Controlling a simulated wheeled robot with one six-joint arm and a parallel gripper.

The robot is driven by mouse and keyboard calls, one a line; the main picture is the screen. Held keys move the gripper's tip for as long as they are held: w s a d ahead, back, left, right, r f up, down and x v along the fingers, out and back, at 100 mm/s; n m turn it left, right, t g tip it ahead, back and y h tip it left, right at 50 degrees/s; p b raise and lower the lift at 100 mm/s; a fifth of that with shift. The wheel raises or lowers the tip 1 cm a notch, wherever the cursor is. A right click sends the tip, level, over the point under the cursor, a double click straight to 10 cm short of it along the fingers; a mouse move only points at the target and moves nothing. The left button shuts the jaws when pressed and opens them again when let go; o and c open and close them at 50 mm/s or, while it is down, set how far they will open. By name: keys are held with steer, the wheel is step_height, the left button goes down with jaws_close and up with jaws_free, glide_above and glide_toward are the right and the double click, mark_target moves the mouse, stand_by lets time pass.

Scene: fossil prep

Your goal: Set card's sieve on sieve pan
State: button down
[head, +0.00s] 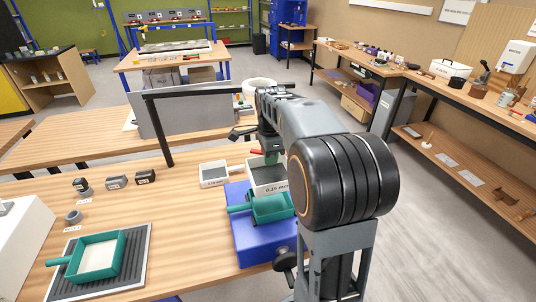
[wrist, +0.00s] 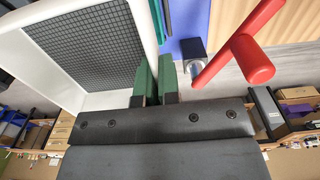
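My gripper (head: 270,158) is at a white square sieve (head: 254,178) marked 0.15 mm, just behind the blue block. In the wrist view the sieve's dark mesh (wrist: 85,45) fills the upper left. The green-tipped fingers (wrist: 156,82) are on both sides of its white wall and look closed on it. A teal pan with a handle (head: 272,208) rests on the blue block (head: 245,245). Another teal handled pan (head: 97,257), with pale contents, lies on a ribbed mat at left. Whether the sieve touches the table is hidden. I cannot make out the card.
A smaller white sieve (head: 214,174) stands left of the held one. Several small dark objects (head: 116,182) sit at the table's left. A grey panel (head: 187,112) with a dark frame stands behind. A red T-shaped handle (wrist: 242,52) is close right of the fingers in the wrist view.

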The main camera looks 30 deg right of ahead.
stand_by(0.4)
steer(key=shift+f+b, duration=1.95)
steer(key=shift+f, duration=0.95)
steer(key=shift+f, duration=0.1)
steer(key=shift+f, duration=0.65)
steer(key=c, duration=1.3)
jaws_free()
steer(key=shift+o, duration=0.2)
steer(key=shift+r, duration=0.1)
step_height(320, 180, up, 7)
steer(key=p, duration=0.5)
steer(key=shift+p, duration=0.35)
